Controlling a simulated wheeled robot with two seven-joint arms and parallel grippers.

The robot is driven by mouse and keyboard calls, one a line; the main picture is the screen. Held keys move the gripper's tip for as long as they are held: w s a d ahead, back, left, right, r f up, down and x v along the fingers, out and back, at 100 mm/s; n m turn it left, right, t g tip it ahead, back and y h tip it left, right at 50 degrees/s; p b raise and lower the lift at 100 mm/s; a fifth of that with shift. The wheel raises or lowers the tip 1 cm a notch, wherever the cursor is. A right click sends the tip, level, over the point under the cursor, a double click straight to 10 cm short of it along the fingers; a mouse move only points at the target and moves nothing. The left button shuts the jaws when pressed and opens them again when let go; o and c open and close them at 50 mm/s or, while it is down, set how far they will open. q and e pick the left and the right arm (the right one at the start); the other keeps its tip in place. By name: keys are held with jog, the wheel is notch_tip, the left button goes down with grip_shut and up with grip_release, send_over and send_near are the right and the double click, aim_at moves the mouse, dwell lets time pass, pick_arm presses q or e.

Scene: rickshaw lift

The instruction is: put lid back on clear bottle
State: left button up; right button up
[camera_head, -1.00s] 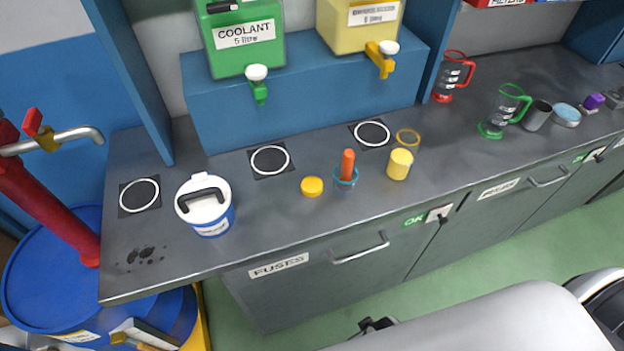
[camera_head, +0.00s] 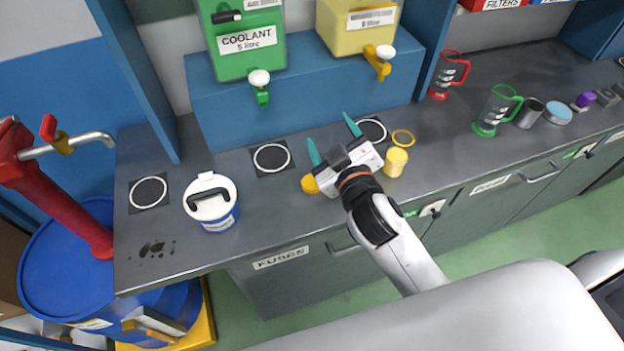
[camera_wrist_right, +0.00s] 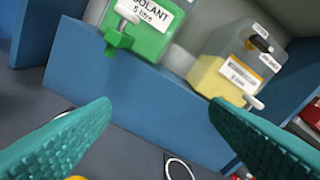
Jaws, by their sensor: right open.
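A flat yellow disc (camera_head: 309,185), which looks like a lid, lies on the grey counter, partly covered by my right gripper. My right gripper (camera_head: 333,137) is open and empty above the counter, its teal fingers spread and pointing toward the blue shelf. In the right wrist view its fingers (camera_wrist_right: 160,104) have nothing between them. A small yellow sliver shows at that view's bottom edge. A pale yellow jar (camera_head: 396,162) stands just right of the gripper, with a yellow ring (camera_head: 403,138) behind it. I cannot make out a clear bottle; the gripper covers the counter there. My left gripper is not in view.
A white-lidded blue tub (camera_head: 212,203) stands on the counter at left. A green coolant tank (camera_head: 240,60) and a yellow tank (camera_head: 345,45) sit on the blue shelf (camera_head: 330,85). Red (camera_head: 447,76) and green (camera_head: 495,108) jugs stand to the right.

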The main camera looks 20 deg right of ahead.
jog(key=a+r+n+y, duration=1.2)
jog(key=a+n+y, duration=0.1)
jog(key=n+y, duration=0.25)
jog(key=s+a+f+n+g+y, duration=0.1)
jog(key=s+a+f+n+g, duration=0.1)
jog(key=a+n+g, duration=0.45)
jog(key=s+a+f+n+g+y, duration=0.1)
jog(key=a+f+n+g+y, duration=0.15)
jog(key=n+g, duration=0.7)
jog(key=w+d+f+n+g+h, duration=0.1)
jog(key=d+f+n+h, duration=0.2)
jog(key=f+h, duration=0.3)
jog(key=w+d+f+n+h, duration=0.2)
jog(key=d+f+h, duration=0.2)
jog(key=f+h, duration=0.15)
jog(key=w+d+m+h, duration=0.1)
jog(key=w+d+h, duration=0.2)
jog(key=d+h, duration=0.4)
jog(key=d, duration=0.5)
jog(key=shift+w+d+f, duration=0.3)
jog(key=shift+d+f, duration=0.05)
jog(key=shift+h, duration=0.25)
